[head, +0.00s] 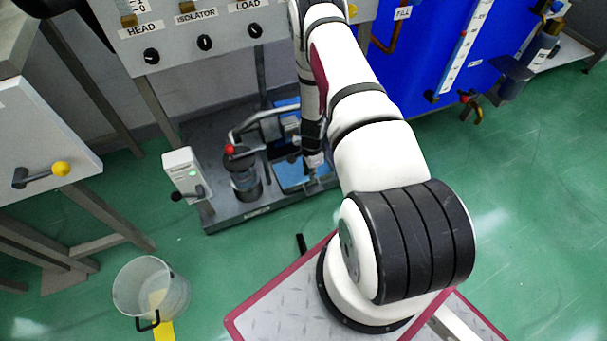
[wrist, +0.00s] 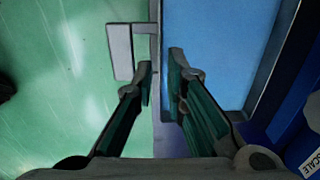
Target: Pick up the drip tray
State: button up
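The drip tray shows as a flat blue panel with a grey rim (wrist: 285,45) in the wrist view. In the head view a blue tray (head: 290,176) lies low on a grey platform, partly hidden by my arm. My gripper (wrist: 161,68) points down at the tray's left rim in the wrist view. Its two fingers are apart, one on each side of the rim, and I see no clear contact. In the head view my gripper (head: 314,160) is just above the tray, its fingers too small to read. A pale bracket (wrist: 121,52) sticks out left of the rim.
A dark cylinder with a red-knobbed lever (head: 243,178) stands left of the tray. A white switch box (head: 183,174) is at the platform's left corner. A blue tank (head: 440,50) stands to the right. A clear bucket (head: 150,290) is on the green floor.

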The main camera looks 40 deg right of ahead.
jog(key=shift+a+f+b, duration=0.2)
jog(key=shift+f+b, duration=1.5)
jog(key=shift+f, duration=1.1)
jog(key=shift+r, duration=0.1)
grip_shut()
jog(key=shift+w, duration=0.1)
jog(key=shift+r, duration=0.2)
jog(key=shift+r+p, duration=1.3)
jog(key=shift+r, duration=0.4)
jog(key=shift+s+a, duration=0.25)
jog(key=shift+s, duration=0.35)
jog(key=s+a+r+p, duration=0.1)
jog(key=s+a+p, duration=0.4)
jog(key=s, duration=0.7)
jog(key=shift+s+a, duration=0.35)
jog(key=shift+a, duration=0.85)
